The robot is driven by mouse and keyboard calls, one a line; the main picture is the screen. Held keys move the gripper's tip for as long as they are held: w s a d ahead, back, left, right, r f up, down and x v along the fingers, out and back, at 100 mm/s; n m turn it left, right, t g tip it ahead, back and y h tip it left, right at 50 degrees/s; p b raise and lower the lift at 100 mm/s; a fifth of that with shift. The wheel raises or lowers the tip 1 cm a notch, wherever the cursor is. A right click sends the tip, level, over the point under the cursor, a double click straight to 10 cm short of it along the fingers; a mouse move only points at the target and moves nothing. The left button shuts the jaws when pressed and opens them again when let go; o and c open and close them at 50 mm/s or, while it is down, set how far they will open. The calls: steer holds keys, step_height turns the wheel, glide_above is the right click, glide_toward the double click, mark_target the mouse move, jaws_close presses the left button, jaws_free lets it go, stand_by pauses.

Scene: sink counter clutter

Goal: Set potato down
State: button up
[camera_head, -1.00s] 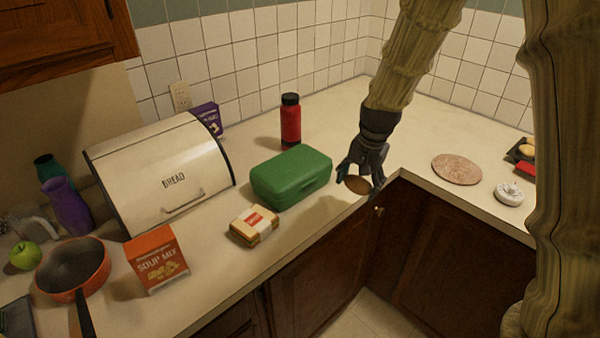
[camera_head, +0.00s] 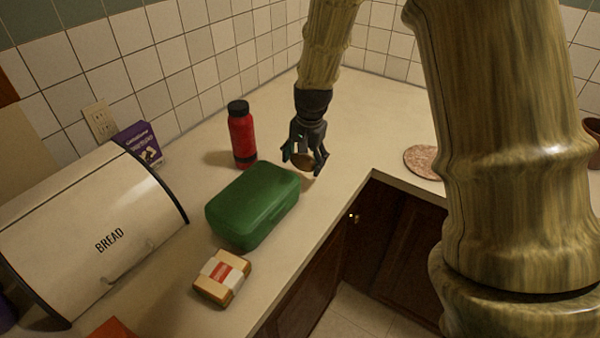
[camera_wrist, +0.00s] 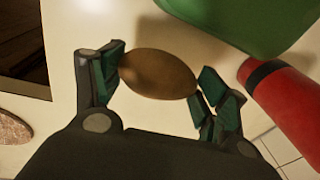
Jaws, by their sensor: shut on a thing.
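The potato (camera_head: 303,160) is a brown oval between the fingers of my gripper (camera_head: 307,165), over the counter near its inner corner. The wrist view shows the potato (camera_wrist: 158,74) lengthwise between the two dark green finger pads of my gripper (camera_wrist: 160,85), which are shut on it. It is close above the counter (camera_head: 345,130); I cannot tell whether it touches the surface. The green box (camera_head: 252,205) is just to the left of my gripper.
A red bottle (camera_head: 242,138) stands behind the green box. A wrapped sandwich (camera_head: 221,278) lies in front of it, and a bread bin (camera_head: 90,225) stands at left. A round speckled board (camera_head: 421,161) lies to the right. The counter behind my gripper is clear.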

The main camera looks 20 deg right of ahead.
mark_target(304, 181)
steer(key=shift+w+f, duration=0.15)
steer(key=shift+f, duration=0.2)
steer(key=shift+s+f, duration=0.1)
steer(key=shift+s, duration=0.2)
steer(key=shift+s+f, duration=0.1)
steer(key=shift+f, duration=0.15)
steer(key=f+p, duration=0.1)
steer(key=f, duration=0.2)
steer(key=shift+w, duration=0.2)
steer(key=shift+s+f, duration=0.1)
steer(key=shift+f, duration=0.05)
steer(key=shift+f, duration=0.15)
steer(key=o, duration=1.1)
